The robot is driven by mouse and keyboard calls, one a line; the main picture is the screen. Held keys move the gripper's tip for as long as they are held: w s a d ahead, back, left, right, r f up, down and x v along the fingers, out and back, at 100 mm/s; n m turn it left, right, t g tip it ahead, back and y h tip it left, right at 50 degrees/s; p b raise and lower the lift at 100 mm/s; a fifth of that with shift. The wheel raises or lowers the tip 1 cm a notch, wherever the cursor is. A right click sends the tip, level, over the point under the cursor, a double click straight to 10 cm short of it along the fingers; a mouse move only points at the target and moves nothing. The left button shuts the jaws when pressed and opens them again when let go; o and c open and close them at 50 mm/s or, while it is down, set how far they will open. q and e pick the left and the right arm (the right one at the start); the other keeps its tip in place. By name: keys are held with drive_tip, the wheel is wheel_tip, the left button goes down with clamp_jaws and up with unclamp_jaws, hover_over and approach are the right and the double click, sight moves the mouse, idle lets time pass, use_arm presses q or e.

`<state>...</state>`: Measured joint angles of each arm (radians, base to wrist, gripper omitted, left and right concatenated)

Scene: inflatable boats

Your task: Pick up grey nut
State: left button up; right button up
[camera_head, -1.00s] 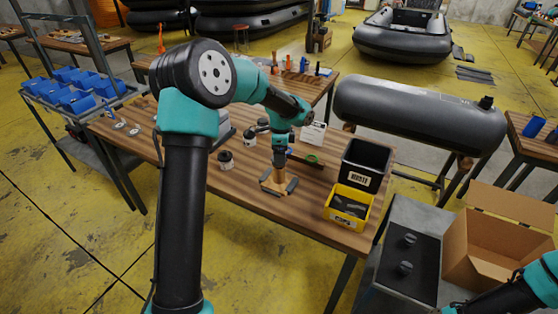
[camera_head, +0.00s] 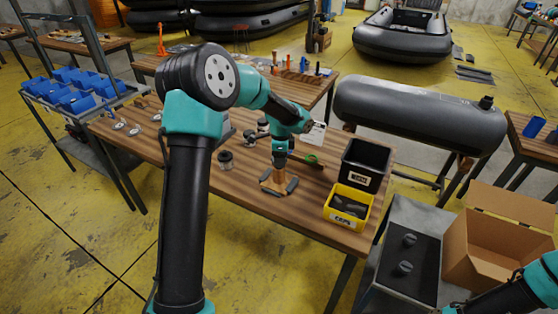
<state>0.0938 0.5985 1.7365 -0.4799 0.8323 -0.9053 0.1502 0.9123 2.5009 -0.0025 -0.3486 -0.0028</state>
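My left gripper (camera_head: 279,185) is low over the wooden table (camera_head: 315,214), in front of its middle, with its two dark fingertips spread apart. Nothing clear shows between them; the space there is small and partly covered by the gripper. I cannot tell for sure which part is the grey nut. A small grey and dark round part (camera_head: 225,160) stands to the left of the gripper, apart from it. More small grey and dark parts (camera_head: 250,138) lie behind it, partly hidden by my arm. My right arm shows at the lower right corner; its gripper is out of view.
A black bin (camera_head: 366,159) and a yellow bin (camera_head: 347,208) with dark parts stand at the table's right end. A green ring-shaped item (camera_head: 312,159) lies behind the gripper. An open cardboard box (camera_head: 495,240) is at right. A grey inflatable tube (camera_head: 415,112) lies behind.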

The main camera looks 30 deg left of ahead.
use_arm(q)
drive_tip(key=c, duration=0.5)
drive_tip(key=shift+r, duration=0.1)
drive_tip(key=shift+r, duration=1.8)
drive_tip(key=s+d, duration=0.2)
drive_tip(key=s, duration=0.2)
drive_tip(key=s+d, duration=0.3)
drive_tip(key=s, duration=0.2)
drive_tip(key=s+d+r, duration=0.1)
drive_tip(key=s+d, duration=0.2)
drive_tip(key=s, duration=0.1)
drive_tip(key=shift+s+d+r, duration=0.1)
drive_tip(key=shift+s, duration=0.25)
